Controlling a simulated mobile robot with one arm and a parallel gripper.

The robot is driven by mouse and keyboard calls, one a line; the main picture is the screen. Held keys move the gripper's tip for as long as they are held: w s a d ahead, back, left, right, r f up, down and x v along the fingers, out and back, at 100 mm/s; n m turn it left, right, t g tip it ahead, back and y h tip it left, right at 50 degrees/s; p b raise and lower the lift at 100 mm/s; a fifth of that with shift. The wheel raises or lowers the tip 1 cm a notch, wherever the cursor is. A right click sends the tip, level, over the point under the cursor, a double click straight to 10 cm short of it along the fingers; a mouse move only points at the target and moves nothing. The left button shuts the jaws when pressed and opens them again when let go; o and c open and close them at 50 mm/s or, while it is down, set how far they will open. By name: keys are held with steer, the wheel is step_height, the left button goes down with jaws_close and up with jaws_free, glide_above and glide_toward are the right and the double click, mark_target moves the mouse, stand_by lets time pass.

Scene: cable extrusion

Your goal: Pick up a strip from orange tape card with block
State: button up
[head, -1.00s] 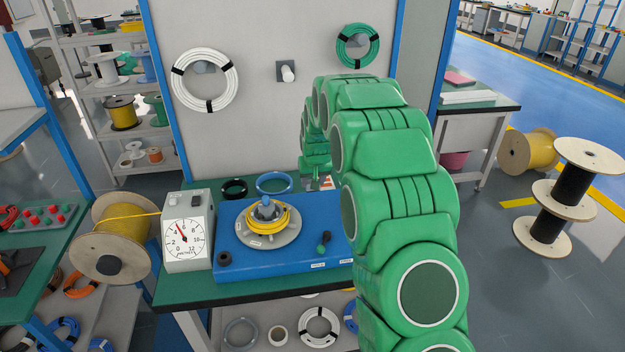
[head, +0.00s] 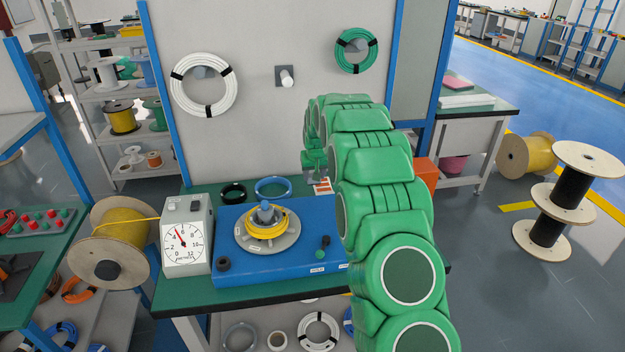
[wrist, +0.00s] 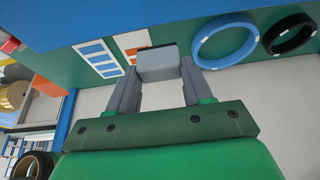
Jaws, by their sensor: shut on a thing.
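My gripper (wrist: 158,72) is shut on a grey block (wrist: 157,63), held between the two fingertips in the wrist view. The orange tape card (wrist: 130,42), white with orange strips, lies on the green bench and is partly hidden behind the block. The card also shows in the head view (head: 322,187), just below and right of my gripper (head: 312,172). The block appears above the card's edge; I cannot tell whether it touches the card or bears a strip. A card with blue strips (wrist: 95,57) lies beside the orange one.
A blue cable ring (wrist: 224,40) and a black ring (wrist: 288,34) lie beside the cards. The blue machine base (head: 225,240) with a yellow coil (head: 268,228) stands in front, a dial meter (head: 186,238) at its left. The wall panel (head: 270,130) rises behind the bench.

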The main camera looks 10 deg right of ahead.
steer(key=w+d+f, duration=0.3)
steer(key=w+d, duration=0.3)
steer(key=w, duration=0.4)
steer(key=shift+f, duration=0.3)
steer(key=shift+f, duration=3.35)
steer(key=shift+s+f, duration=0.1)
steer(key=shift+f, duration=0.7)
step_height(320, 180, up, 8)
steer(key=shift+r, duration=0.15)
